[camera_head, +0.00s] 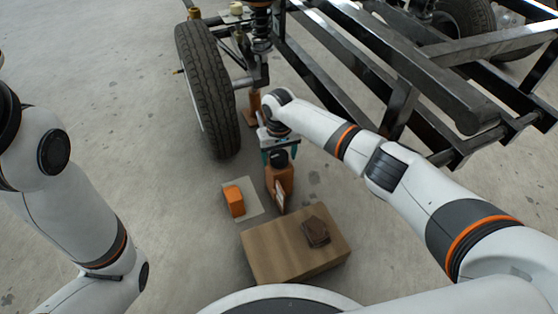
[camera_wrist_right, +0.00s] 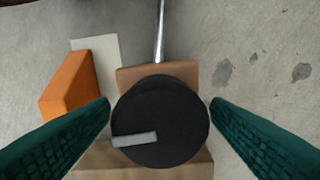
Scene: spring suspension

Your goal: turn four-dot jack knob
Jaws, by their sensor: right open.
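A black round knob (camera_wrist_right: 160,125) with a grey bar mark sits on top of an orange-brown jack (camera_head: 281,182). In the right wrist view the knob lies between the two green fingers of my right gripper (camera_wrist_right: 160,102). The fingers are open, one on each side of the knob; I cannot tell whether they touch it. In the head view the right gripper (camera_head: 279,154) is at the jack's top, partly hidden by my arm. No four-dot mark is visible on the knob. My left arm shows at the left edge, with its gripper out of view.
A wooden box (camera_head: 275,250) with a dark brown object (camera_head: 315,231) stands in front of the jack. An orange block (camera_head: 234,201) rests on a pale sheet (camera_head: 252,196). Behind are a tyre (camera_head: 204,90), metal frame rails (camera_head: 400,85) and another orange part (camera_head: 254,104).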

